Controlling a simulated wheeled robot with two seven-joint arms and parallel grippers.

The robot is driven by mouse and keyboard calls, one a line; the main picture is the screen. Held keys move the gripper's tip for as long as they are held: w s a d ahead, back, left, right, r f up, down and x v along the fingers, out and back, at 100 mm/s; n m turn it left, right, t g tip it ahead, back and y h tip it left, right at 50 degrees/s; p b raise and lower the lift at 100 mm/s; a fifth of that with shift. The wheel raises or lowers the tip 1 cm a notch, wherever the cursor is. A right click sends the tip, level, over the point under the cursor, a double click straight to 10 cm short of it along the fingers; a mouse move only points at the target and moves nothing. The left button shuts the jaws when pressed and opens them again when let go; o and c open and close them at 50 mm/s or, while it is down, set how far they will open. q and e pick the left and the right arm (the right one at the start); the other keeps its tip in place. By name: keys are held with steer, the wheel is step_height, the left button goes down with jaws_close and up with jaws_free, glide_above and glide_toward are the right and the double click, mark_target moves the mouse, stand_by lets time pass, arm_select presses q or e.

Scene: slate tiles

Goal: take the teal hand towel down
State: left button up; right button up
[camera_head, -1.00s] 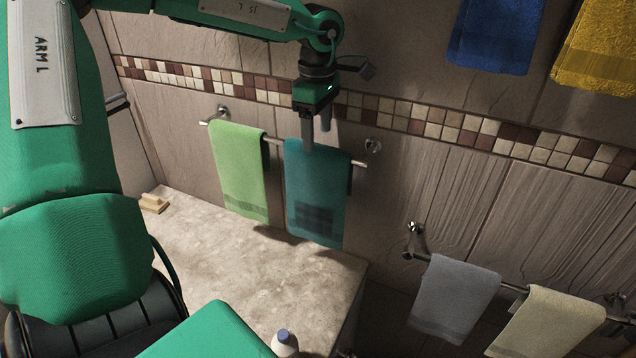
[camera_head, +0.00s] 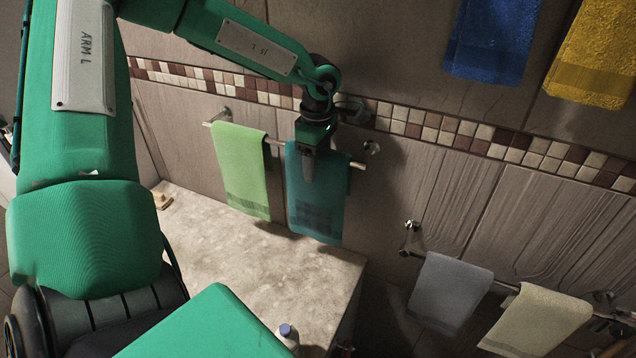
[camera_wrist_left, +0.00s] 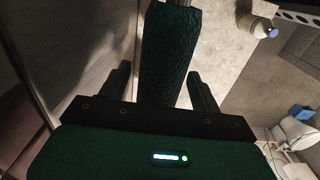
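The teal hand towel (camera_head: 318,205) hangs folded over the right part of a short metal wall bar (camera_head: 276,142). My left gripper (camera_head: 307,178) points down at the towel's top, in front of its upper part in the head view. In the left wrist view, the towel (camera_wrist_left: 170,50) runs between the two dark, spread fingers of my left gripper (camera_wrist_left: 160,72). Gaps show on both sides, so the gripper is open around the towel's top. The towel's back side is mostly hidden. My right gripper is not in view.
A green towel (camera_head: 241,172) hangs just left on the same bar. Below is a pale stone counter (camera_head: 250,265) with a bottle (camera_head: 287,334) at its front. Grey (camera_head: 449,292) and cream (camera_head: 537,320) towels hang lower right. Blue (camera_head: 492,40) and yellow (camera_head: 592,50) towels hang upper right.

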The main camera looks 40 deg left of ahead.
arm_select(q)
jaws_close()
steer(key=shift+w, duration=0.1)
steer(key=shift+r, duration=0.1)
